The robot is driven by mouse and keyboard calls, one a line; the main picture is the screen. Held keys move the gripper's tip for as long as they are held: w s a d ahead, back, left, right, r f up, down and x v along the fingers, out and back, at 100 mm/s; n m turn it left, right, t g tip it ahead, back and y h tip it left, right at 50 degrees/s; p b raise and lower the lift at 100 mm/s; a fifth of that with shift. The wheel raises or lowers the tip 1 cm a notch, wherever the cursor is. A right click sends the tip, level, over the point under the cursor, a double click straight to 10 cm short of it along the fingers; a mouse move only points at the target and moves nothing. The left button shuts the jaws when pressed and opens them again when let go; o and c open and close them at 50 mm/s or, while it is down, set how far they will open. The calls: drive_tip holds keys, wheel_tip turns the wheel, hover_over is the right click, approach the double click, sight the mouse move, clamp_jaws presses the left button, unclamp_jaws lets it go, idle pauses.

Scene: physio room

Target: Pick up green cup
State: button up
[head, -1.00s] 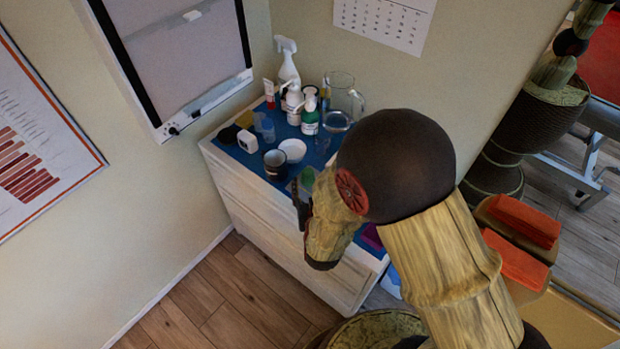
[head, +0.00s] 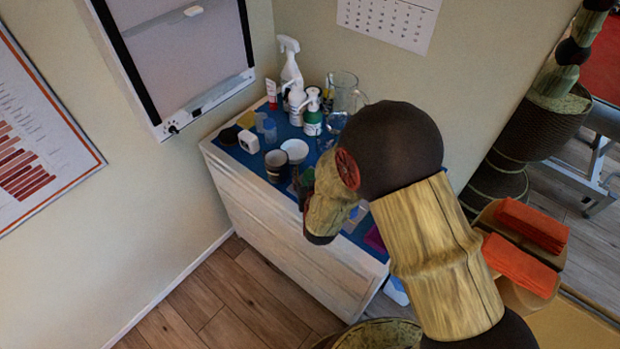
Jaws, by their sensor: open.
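A small green object (head: 309,177), which looks like the green cup, shows on the blue top of the white cabinet, close to its front edge. My wrist and gripper hide most of it. My gripper (head: 301,186) reaches down over the front edge of the cabinet, with a dark finger beside the green object. The jaws are open. I cannot tell whether the green object stands between the fingers or touches one.
A dark cup (head: 276,165) and a white bowl (head: 295,150) stand just left of and behind my gripper. A white cabinet (head: 250,205) fills the corner.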

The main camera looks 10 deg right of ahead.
sight(310, 172)
drive_tip(key=shift+c, duration=1.3)
drive_tip(key=c, duration=0.7)
drive_tip(key=shift+c, duration=0.6)
drive_tip(key=shift+r, duration=0.65)
wheel_tip(310, 172, up, 3)
drive_tip(key=shift+s+f+p, duration=0.1)
drive_tip(key=shift+f+p, duration=0.1)
drive_tip(key=shift+p, duration=0.55)
drive_tip(key=r+p+v, duration=0.1)
drive_tip(key=p+v, duration=0.1)
drive_tip(key=v, duration=0.6)
drive_tip(key=w+d+r+p+v, duration=0.1)
drive_tip(key=r+p+v, duration=0.1)
drive_tip(key=v, duration=0.6)
drive_tip(key=shift+d+p, duration=0.2)
drive_tip(key=shift+p, duration=0.3)
